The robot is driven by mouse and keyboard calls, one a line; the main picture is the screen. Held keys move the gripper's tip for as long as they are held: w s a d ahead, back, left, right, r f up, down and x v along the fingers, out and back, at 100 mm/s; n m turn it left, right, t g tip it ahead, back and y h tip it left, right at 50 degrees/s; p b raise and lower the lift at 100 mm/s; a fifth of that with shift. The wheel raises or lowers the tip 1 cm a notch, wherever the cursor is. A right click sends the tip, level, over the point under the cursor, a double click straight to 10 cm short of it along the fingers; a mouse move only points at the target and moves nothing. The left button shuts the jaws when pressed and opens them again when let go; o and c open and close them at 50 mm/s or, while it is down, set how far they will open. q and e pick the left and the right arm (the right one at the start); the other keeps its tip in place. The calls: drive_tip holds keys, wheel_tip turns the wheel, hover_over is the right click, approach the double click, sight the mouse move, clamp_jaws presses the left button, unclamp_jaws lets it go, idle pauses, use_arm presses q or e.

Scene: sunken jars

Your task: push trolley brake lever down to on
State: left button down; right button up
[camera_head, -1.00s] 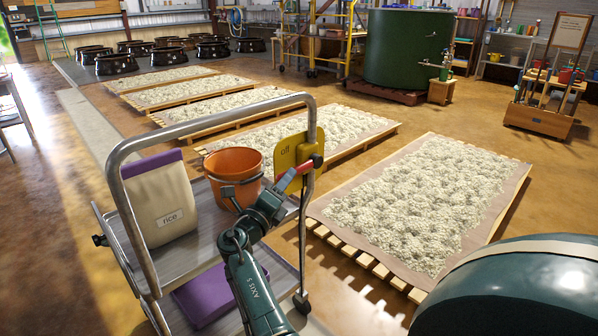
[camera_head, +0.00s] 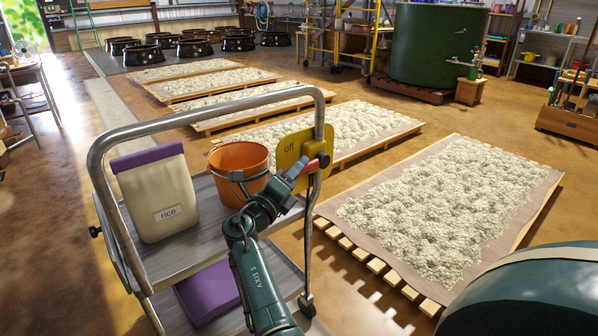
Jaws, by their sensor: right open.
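The trolley (camera_head: 100,172) has a tubular metal handle and grey shelves. A yellow plate (camera_head: 290,150) reading "off" is fixed to its right upright. The red brake lever (camera_head: 314,166) slants down and left from a dark pivot at the plate. My right gripper (camera_head: 301,170) is open at the lever, its grey fingertips overlapping the lever's lower part. I cannot tell whether they touch it. The gripper hides the lever's free end. My left gripper is not in view.
An orange bucket (camera_head: 232,160) and a rice sack (camera_head: 155,195) stand on the trolley's upper shelf, close to my right arm. A purple item (camera_head: 205,292) lies below. Pallets of pale material (camera_head: 440,210) stand behind and to the right. Open floor lies left.

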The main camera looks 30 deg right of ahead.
drive_tip(key=shift+c, duration=0.4)
clamp_jaws()
